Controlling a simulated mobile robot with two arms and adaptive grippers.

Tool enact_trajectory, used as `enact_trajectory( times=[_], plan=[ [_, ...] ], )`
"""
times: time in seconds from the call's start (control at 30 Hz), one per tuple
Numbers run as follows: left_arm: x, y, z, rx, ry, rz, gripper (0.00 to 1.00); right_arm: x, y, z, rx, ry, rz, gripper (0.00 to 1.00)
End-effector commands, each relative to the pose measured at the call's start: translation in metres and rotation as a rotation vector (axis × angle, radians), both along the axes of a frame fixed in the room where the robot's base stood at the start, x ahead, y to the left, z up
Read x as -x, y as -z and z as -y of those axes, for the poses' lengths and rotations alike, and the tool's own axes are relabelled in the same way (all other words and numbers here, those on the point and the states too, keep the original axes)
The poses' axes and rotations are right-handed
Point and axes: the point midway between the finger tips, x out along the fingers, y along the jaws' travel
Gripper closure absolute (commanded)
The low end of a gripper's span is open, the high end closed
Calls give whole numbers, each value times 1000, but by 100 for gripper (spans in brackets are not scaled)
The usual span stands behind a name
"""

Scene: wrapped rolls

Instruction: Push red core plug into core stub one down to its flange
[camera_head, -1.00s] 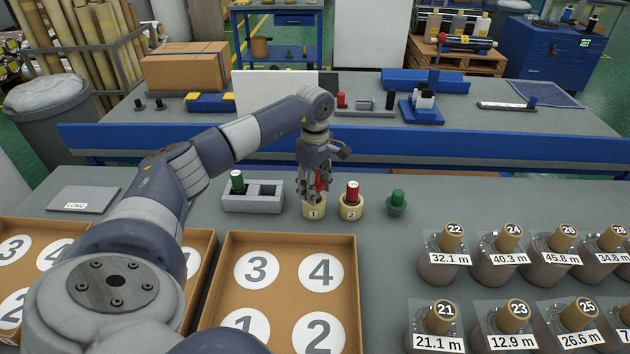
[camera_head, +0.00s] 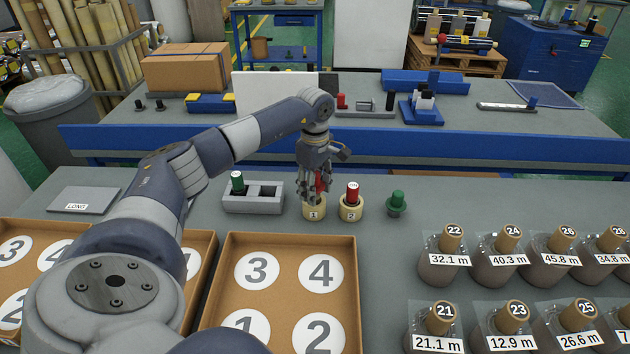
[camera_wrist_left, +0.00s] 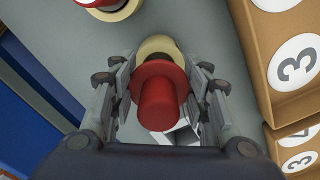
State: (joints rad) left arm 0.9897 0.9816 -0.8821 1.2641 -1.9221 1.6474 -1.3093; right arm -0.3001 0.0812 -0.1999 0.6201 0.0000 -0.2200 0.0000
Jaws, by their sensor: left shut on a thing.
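The red core plug (camera_wrist_left: 159,95) is between the fingers of my left gripper (camera_head: 316,188), which is shut on it. In the left wrist view my left gripper (camera_wrist_left: 160,88) has a finger on each side of the plug's red flange. Core stub one (camera_head: 313,212), a cream ring marked 1, stands on the table directly under the plug. Its rim (camera_wrist_left: 160,46) shows past the flange in the left wrist view. The fingers hide most of the plug in the head view, and I cannot tell whether the flange touches the rim. My right gripper is not in view.
Core stub two (camera_head: 351,210) holds another red plug (camera_head: 352,192) close to the right. A green plug (camera_head: 397,202) stands further right. A grey holder (camera_head: 252,204) with a green plug (camera_head: 238,183) is to the left. A brown numbered tray (camera_head: 290,240) lies in front.

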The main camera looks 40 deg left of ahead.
Motion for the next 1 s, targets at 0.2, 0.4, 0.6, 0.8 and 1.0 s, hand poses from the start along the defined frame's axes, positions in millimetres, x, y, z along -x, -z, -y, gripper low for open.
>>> enact_trajectory(
  times=[0.2, 0.4, 0.6, 0.8, 1.0],
  plan=[
    [0, 3, 0, 0, 0, 0, 76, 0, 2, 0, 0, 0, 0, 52],
    [0, 8, 0, 0, 0, 0, 76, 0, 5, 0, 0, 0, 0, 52],
    [0, 13, 0, 0, 0, 0, 76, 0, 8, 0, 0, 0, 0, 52],
    [0, 18, 0, 0, 0, 0, 76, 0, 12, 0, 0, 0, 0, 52],
    [0, 19, 0, 0, 0, 0, 33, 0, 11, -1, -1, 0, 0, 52]
  ],
)
